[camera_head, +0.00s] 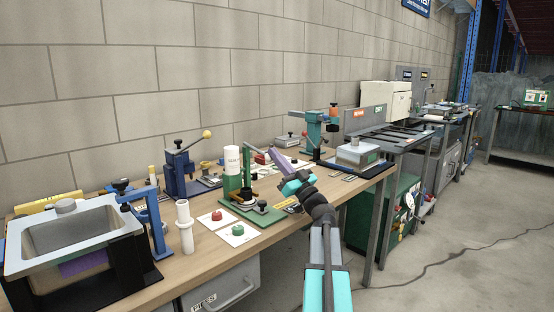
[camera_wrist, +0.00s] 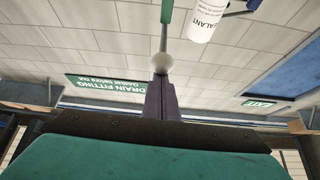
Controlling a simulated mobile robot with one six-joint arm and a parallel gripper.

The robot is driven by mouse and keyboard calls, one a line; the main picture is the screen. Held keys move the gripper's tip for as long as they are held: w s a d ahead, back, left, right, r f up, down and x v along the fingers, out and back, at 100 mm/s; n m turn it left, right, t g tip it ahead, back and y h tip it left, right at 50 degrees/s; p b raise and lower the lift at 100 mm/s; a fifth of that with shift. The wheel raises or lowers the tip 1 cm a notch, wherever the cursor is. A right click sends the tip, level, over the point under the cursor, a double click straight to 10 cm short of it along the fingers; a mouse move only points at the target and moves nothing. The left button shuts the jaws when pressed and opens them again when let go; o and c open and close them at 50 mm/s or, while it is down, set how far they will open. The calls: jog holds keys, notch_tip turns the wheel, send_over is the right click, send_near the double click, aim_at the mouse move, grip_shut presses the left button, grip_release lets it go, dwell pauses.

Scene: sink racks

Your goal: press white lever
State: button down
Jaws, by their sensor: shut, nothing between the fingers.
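A white ball knob (camera_wrist: 162,62) on a thin rod with a green part above it shows in the wrist view. I take it to be the white lever. It sits right at the tip of my gripper (camera_wrist: 160,84), whose dark fingers are shut with nothing between them. I cannot tell whether tip and knob touch. In the head view my gripper (camera_head: 273,153) reaches up and left over the bench, beside a green fixture (camera_head: 247,205). I cannot make out the white knob there.
A white sealant tube (camera_wrist: 208,18) is close to the knob; it stands in a green holder in the head view (camera_head: 233,161). A blue press (camera_head: 180,170) with a yellow ball lever is left, a teal press (camera_head: 314,128) right. A sink (camera_head: 75,235) fills the near left.

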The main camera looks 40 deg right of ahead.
dwell(0.8)
jog(key=s+r+v, duration=0.1)
jog(key=r+v, duration=0.1)
jog(key=v, duration=0.7)
jog(key=shift+s+b, duration=0.25)
jog(key=shift+b, duration=0.15)
jog(key=shift+d, duration=0.1)
dwell(0.8)
